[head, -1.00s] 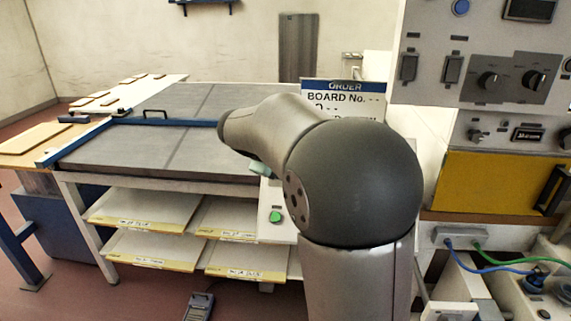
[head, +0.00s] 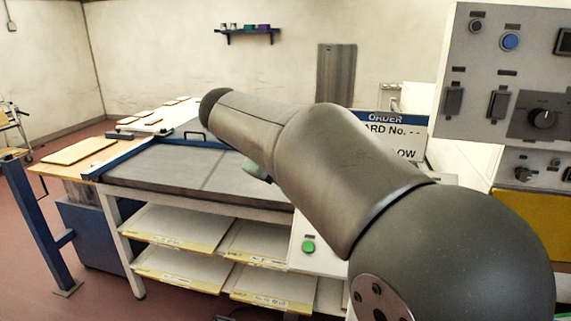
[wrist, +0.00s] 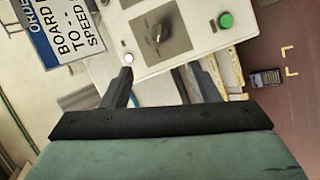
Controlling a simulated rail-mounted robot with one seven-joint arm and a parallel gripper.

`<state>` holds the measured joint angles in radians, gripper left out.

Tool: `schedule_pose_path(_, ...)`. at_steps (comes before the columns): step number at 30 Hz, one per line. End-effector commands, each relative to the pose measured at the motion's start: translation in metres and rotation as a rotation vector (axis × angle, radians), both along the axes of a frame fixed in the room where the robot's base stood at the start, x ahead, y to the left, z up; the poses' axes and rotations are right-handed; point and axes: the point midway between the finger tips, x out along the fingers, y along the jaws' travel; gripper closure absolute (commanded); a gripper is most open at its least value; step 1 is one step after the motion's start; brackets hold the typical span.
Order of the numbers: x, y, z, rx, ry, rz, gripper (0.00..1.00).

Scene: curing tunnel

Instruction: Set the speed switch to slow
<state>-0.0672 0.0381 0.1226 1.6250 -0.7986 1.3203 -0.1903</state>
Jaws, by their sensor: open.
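In the wrist view my gripper (wrist: 162,82) is open and empty, its two dark fingers apart and pointing toward a white control panel (wrist: 95,65). The panel carries a dark rotary knob (wrist: 160,33) on a grey square plate, a green button (wrist: 226,20) and a small white button (wrist: 128,58). The knob lies beyond the fingertips, untouched; its markings are too small to read. In the head view my arm hides the fingers and the knob; the green button (head: 308,247) shows beside the arm.
An order board (head: 392,125) stands behind the panel, its visible words including "SPEED" and "LOW". Another panel (head: 500,45) with knobs and switches is at the right. A grey-topped table (head: 200,165) with trays below stands at the left. A handheld device (wrist: 267,78) lies on the floor.

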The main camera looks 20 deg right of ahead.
Motion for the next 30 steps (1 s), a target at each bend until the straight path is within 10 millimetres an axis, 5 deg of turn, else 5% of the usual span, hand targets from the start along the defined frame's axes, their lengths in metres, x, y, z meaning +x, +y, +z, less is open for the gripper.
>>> schedule_pose_path(7,-0.007,0.014,0.015,-0.001,0.001,0.000,0.45)
schedule_pose_path(22,-0.008,0.014,0.014,0.003,0.003,-0.001,0.45)
schedule_pose_path(26,-0.033,0.016,-0.021,0.092,0.038,-0.014,0.45)
schedule_pose_path(30,-0.091,0.025,-0.092,0.297,0.096,-0.079,0.45)
